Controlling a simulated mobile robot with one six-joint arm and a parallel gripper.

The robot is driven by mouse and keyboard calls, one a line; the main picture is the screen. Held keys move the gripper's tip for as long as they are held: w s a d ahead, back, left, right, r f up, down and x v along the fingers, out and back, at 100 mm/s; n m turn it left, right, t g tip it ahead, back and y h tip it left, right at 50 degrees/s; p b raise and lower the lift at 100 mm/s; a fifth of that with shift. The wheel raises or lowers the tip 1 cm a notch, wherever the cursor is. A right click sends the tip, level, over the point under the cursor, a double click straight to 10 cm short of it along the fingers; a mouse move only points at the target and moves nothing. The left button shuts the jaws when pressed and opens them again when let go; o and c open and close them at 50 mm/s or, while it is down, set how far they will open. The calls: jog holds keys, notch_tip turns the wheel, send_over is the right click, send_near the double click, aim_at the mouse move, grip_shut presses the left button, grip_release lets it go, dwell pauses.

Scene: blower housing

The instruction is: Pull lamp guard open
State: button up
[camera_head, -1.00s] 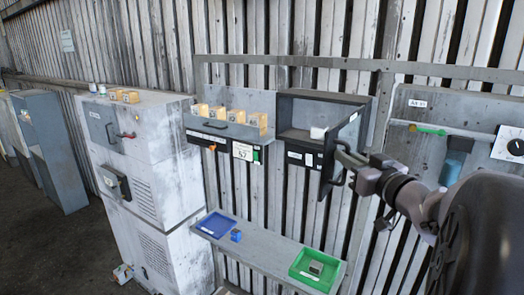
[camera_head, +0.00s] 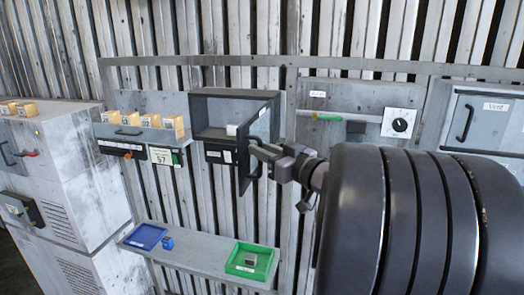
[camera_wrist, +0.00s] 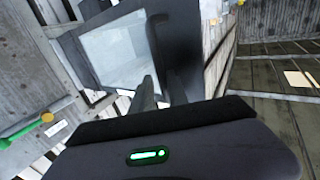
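The lamp guard (camera_head: 264,126) is a dark-framed door with a clear pane, swung outward from the right side of a dark wall box (camera_head: 212,104). A small white lamp (camera_head: 232,130) shows inside the box. The guard's pane fills the upper left of the wrist view (camera_wrist: 115,52), with the dark curved handle (camera_wrist: 163,45) beside it. My gripper (camera_head: 256,152) is at the guard's handle and appears shut on it. The exact contact is partly hidden by the wrist.
To the right are a panel with a green-tipped bar (camera_head: 328,117) and a dial (camera_head: 400,123), then a grey cabinet door (camera_head: 488,122). Below, a ledge (camera_head: 205,262) holds blue (camera_head: 146,236) and green (camera_head: 250,261) trays.

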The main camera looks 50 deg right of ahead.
jog(key=s+a+b, duration=0.1)
jog(key=s+b, duration=0.2)
jog(key=s, duration=1.4)
jog(key=shift+s+a, duration=0.25)
